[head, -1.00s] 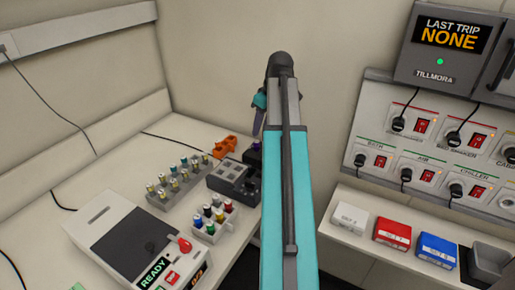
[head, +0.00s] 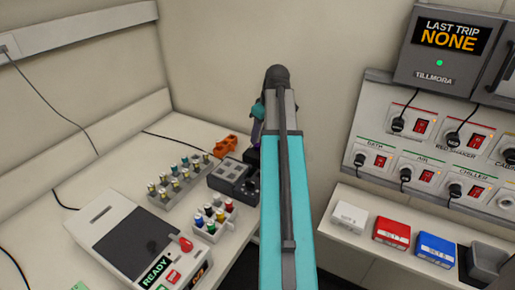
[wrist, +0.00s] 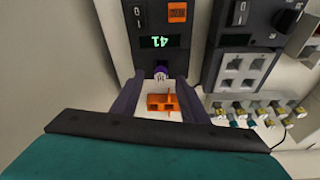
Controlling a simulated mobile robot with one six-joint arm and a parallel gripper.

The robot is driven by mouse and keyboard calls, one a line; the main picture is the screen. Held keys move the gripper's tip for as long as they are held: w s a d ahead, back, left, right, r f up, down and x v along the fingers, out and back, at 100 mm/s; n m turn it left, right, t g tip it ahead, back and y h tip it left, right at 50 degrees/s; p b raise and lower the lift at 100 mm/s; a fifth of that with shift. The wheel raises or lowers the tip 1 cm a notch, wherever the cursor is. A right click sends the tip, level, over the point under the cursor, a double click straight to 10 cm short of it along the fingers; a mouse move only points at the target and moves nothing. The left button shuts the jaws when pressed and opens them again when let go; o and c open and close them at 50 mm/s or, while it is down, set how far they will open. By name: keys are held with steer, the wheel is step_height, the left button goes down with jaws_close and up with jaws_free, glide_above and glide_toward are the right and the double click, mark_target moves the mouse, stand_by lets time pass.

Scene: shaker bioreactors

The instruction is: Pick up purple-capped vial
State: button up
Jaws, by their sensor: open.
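The purple-capped vial (wrist: 161,73) shows in the wrist view, at the near edge of a dark device with a green "41" readout. My gripper (wrist: 161,80) is open, with one dark finger on each side of the vial in the picture. I cannot tell whether the fingers are level with the cap, and I see no contact. In the head view my arm hides the vial and most of the gripper (head: 257,125).
An orange holder (head: 225,146) stands near the wall; it also shows between my fingers in the wrist view (wrist: 162,103). A dark block with square wells (head: 228,173) and racks of capped vials (head: 180,180) (head: 212,219) stand nearby.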

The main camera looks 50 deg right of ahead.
mark_target(258, 142)
steer(key=shift+p+x, duration=0.65)
steer(key=shift+x, duration=1.55)
steer(key=shift+s, duration=0.1)
steer(key=c, duration=0.9)
